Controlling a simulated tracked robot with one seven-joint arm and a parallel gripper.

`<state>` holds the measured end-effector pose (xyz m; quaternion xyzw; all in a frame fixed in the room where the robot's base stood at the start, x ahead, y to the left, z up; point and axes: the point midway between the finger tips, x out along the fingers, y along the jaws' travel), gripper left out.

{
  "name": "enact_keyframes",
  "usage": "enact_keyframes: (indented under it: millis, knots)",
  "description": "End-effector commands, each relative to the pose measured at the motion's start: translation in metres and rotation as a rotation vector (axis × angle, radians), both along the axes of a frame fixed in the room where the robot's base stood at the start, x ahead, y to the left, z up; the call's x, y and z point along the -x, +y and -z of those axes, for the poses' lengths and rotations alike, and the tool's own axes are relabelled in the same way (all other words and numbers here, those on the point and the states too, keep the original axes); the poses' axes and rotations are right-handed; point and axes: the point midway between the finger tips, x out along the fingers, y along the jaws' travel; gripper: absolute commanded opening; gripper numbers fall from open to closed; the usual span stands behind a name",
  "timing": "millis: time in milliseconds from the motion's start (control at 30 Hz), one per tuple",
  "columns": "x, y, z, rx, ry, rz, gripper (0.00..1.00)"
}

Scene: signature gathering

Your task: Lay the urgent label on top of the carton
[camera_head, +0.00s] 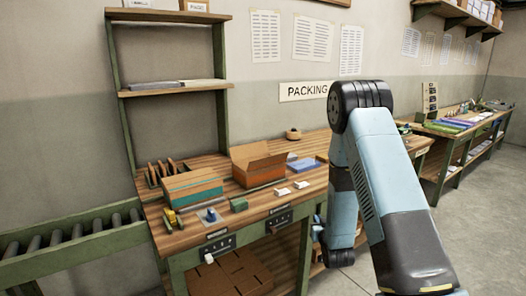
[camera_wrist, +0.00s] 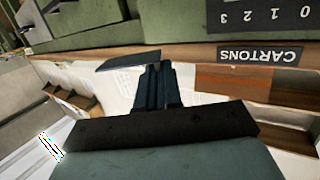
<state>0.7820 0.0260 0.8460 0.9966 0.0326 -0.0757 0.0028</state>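In the head view a closed brown carton with a teal band (camera_head: 192,187) stands on the wooden packing bench (camera_head: 262,205). An open carton (camera_head: 259,167) stands just right of it, flaps up. Two small white pieces (camera_head: 290,189) lie near the bench's front edge; I cannot read them. My gripper (camera_wrist: 157,68) shows in the wrist view with its fingers close together. A thin, dark, flat piece (camera_wrist: 127,61) sticks out sideways at the fingertips and appears held between them; no writing is legible on it. In the head view my arm hides most of the gripper, right of the bench.
A green block (camera_head: 238,204), a blue-handled item (camera_head: 211,215) and a yellow tool (camera_head: 171,217) lie along the bench front. A roller conveyor (camera_head: 75,238) adjoins on the left. Shelf posts rise behind. An upside-down "CARTONS" sign (camera_wrist: 260,54) shows in the wrist view.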

Motion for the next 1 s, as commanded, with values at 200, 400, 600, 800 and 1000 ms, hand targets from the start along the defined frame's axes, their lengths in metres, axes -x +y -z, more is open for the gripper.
enact_keyframes:
  millis: [200, 400, 600, 800, 1000]
  knots:
    - [0.003, -0.016, 0.021, 0.0, -0.001, 0.058, 0.0]
    - [0.015, -0.019, 0.041, -0.001, 0.004, 0.067, 0.0]
    - [0.039, -0.019, 0.072, -0.001, 0.005, 0.068, 0.0]
    - [0.058, -0.019, 0.092, -0.001, 0.002, 0.067, 0.0]
    - [0.058, -0.013, 0.089, -0.002, -0.003, 0.05, 0.0]
